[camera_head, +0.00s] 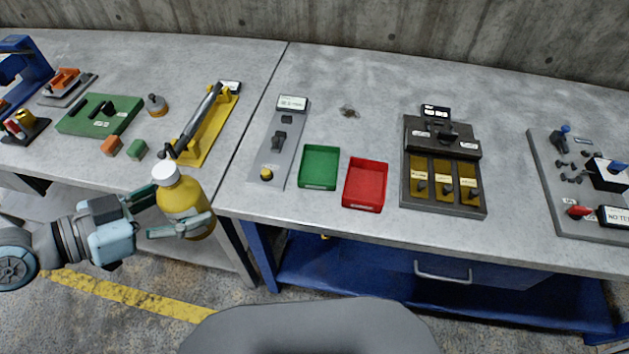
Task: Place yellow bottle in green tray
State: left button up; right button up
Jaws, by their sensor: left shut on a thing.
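The yellow bottle (184,203) has a white cap and stands roughly upright in the air, in front of the bench's front edge. My left gripper (168,217) is shut on the bottle, with its fingers around the body. The green tray (319,167) lies on the bench to the right of the bottle and looks empty. My right gripper does not show.
A red tray (365,185) sits just right of the green tray. A grey switch panel (277,150) lies to its left. A yellow device with a lever (206,125) stands behind the bottle.

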aim_at(320, 168)
jog(key=k, duration=0.7)
jog(key=z, duration=1.2)
jog(key=i, duration=0.5)
jog(key=u, duration=0.05)
